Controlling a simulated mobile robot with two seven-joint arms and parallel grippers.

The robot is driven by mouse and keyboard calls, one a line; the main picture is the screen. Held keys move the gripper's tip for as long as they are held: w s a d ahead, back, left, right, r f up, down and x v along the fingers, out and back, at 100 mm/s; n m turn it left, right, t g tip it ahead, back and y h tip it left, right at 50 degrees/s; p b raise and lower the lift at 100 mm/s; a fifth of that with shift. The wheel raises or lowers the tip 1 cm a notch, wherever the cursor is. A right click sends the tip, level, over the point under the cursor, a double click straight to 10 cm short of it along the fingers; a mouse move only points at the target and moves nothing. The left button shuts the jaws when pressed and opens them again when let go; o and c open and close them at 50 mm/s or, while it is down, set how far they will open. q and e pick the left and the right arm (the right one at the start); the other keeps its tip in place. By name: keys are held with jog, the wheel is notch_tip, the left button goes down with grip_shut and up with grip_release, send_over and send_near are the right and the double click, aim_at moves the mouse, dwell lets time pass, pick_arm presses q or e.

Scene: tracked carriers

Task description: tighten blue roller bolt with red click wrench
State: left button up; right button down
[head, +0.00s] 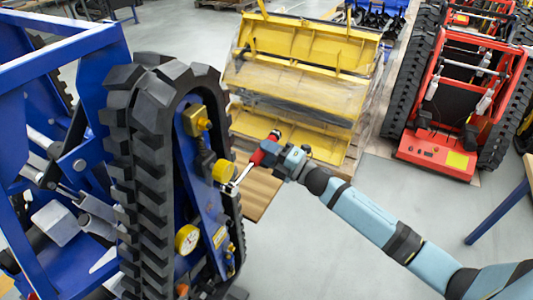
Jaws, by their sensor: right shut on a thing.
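A blue tracked carrier fills the left side, with a black rubber track (150,170) around a blue side frame (203,190). Yellow rollers and fittings sit on the frame, among them an upper roller (196,120), a middle one (222,171) and a lower one (187,239). My right gripper (277,158) is shut on the red click wrench (263,150). The wrench's metal shaft (240,178) reaches down left to its head beside the frame, near the middle yellow fitting. I cannot tell whether the head sits on a bolt. My left gripper is not in view.
A wooden board (259,192) lies behind the wrench. Yellow metal attachments (310,42) stand behind it. A red tracked carrier (440,150) is at the back right, and a blue-legged table (497,212) at the right edge. Grey floor (330,250) is clear in front.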

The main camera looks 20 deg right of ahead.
jog(key=shift+a+r+n+g+y+p, duration=0.1)
jog(key=shift+r+n+g+y+p, duration=0.3)
jog(key=shift+r+n, duration=1.05)
jog(key=shift+s+a+r+n+y+p, duration=0.15)
jog(key=shift+s+a+r+n+p, duration=0.1)
jog(key=shift+r+n, duration=0.55)
jog(key=shift+s+a+r+n+y+p, duration=0.15)
jog(key=shift+r+n+p, duration=0.1)
jog(key=shift+r+n, duration=0.45)
jog(key=shift+r, duration=0.15)
jog(key=shift+w+m, duration=0.1)
jog(key=shift+m, duration=0.15)
jog(key=shift+w+d+f+m+b, duration=0.1)
jog(key=shift+d+f+m+b, duration=0.1)
jog(key=shift+f+m, duration=0.2)
jog(key=shift+w+d+f+m+b, duration=0.1)
jog(key=shift+f+m+b, duration=0.05)
jog(key=shift+f+m, duration=0.2)
jog(key=shift+s+f, duration=0.1)
jog(key=shift+d+f+m+b, duration=0.1)
jog(key=shift+f+m+b, duration=0.2)
jog(key=shift+f+m, duration=0.4)
jog(key=shift+f+h, duration=0.1)
jog(key=shift+h, duration=0.3)
